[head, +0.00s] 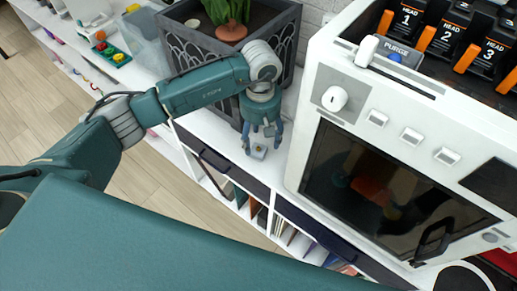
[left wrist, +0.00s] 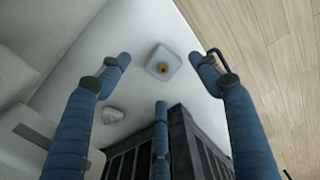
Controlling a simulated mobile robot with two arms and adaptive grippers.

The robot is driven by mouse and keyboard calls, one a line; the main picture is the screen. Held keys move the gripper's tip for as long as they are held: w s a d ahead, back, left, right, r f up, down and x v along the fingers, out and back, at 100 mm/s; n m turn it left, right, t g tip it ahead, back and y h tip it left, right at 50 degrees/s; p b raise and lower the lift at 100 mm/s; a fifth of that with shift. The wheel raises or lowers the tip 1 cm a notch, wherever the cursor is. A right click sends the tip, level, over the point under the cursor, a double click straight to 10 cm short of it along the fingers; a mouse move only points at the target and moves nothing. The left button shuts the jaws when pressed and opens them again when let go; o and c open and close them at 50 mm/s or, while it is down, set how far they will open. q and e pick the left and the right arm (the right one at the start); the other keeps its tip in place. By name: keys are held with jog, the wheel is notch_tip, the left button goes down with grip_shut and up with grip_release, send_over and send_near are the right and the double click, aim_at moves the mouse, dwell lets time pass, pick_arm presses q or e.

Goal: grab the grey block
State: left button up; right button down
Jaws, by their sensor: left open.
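The grey block (head: 258,152) is a small pale grey piece on the white shelf top, between the planter and the white machine. In the left wrist view the block (left wrist: 158,55) has rounded corners and an orange-yellow spot on its top. My left gripper (head: 262,138) points down just above it, with its blue fingers spread around the block's place. In the left wrist view the fingers are wide apart, and the block lies beyond their tips with nothing held. My right gripper is in neither view.
A dark patterned planter (head: 285,45) with a terracotta pot (head: 232,32) stands close behind the gripper. A large white machine (head: 455,120) stands to the right. A dark drawer front (head: 222,160) lies below the shelf edge. Wooden floor (head: 150,195) is at left.

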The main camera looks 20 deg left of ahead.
aim_at(259, 147)
pick_arm(q)
jog(key=f, duration=0.1)
jog(key=f+p, duration=0.1)
jog(key=f, duration=0.2)
jog(key=shift+a+f+p, duration=0.15)
jog(key=shift+a+p, duration=0.1)
jog(key=shift+p, duration=0.15)
jog(key=shift+f, duration=0.15)
jog(key=c, duration=1.2)
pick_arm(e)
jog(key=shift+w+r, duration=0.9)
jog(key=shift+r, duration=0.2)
